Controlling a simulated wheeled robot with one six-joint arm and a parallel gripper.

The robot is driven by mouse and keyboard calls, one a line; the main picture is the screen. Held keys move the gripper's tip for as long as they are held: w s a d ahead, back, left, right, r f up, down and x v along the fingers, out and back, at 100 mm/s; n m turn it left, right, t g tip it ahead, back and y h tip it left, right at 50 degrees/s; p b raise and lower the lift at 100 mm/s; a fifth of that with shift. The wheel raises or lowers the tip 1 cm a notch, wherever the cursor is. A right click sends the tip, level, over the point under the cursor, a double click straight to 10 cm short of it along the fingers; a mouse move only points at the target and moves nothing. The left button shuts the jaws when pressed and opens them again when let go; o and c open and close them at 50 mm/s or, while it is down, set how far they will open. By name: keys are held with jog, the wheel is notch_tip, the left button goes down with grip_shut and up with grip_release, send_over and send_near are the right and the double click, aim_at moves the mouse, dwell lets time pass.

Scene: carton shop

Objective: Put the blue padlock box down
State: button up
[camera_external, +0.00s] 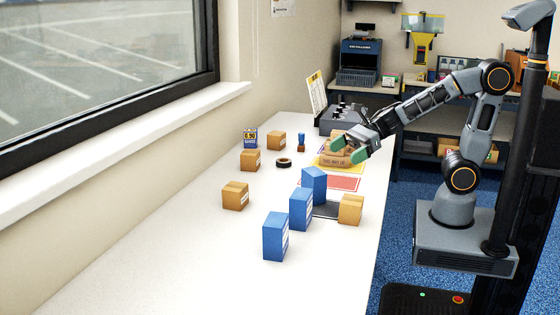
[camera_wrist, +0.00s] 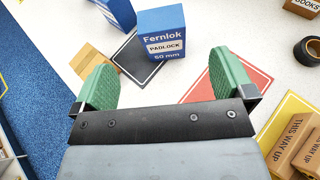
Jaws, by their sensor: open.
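The blue padlock box (camera_wrist: 163,35), labelled Fernlok PADLOCK 50 mm, stands upright beyond my fingertips in the wrist view, at the edge of a black mat (camera_wrist: 121,61). In the external view it appears to be the farthest blue box (camera_external: 314,184), between the red mat (camera_external: 339,183) and the black mat. My gripper (camera_external: 349,150) is open and empty, with green finger pads apart. It is above the table's right side, near a brown carton (camera_external: 334,157). It also shows in the wrist view (camera_wrist: 160,72), with nothing between its fingers.
Two more blue boxes (camera_external: 301,209) (camera_external: 275,236) stand nearer the external camera. Small brown cartons (camera_external: 235,196) (camera_external: 350,209) and a roll of tape (camera_external: 284,162) are around them. A grey machine (camera_external: 342,118) stands at the far end. The table's near left is clear.

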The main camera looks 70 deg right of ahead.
jog(key=w+d+r+m+t+h, duration=0.1)
jog(key=w+d+m+t+h, duration=0.2)
jog(key=d+m+h, duration=0.75)
jog(key=s+d+f+m+g, duration=0.1)
jog(key=s+m, duration=0.1)
jog(key=m, duration=0.6)
jog(key=s+d+f+m+g, duration=0.2)
jog(key=m, duration=0.7)
jog(key=s+d+f+m+g+h, duration=0.1)
jog(key=s+d+m+g, duration=0.1)
jog(key=m, duration=0.6)
jog(key=shift+s+d+f, duration=0.25)
jog(key=shift+s+f, duration=0.15)
jog(key=shift+s, duration=0.15)
jog(key=s+m+g, duration=0.1)
jog(key=s+m, duration=0.1)
jog(key=m, duration=0.1)
jog(key=s+a+f+m+g+y, duration=0.1)
jog(key=s+m+g, duration=0.1)
jog(key=m, duration=0.1)
jog(key=s+a+f+m+g, duration=0.1)
jog(key=s+m, duration=0.1)
jog(key=m, duration=0.1)
jog(key=shift+s+a+y, duration=0.1)
jog(key=shift+y, duration=0.25)
jog(key=shift+s+a+m+g, duration=0.2)
jog(key=shift+s+m+g, duration=0.1)
jog(key=shift+m, duration=0.05)
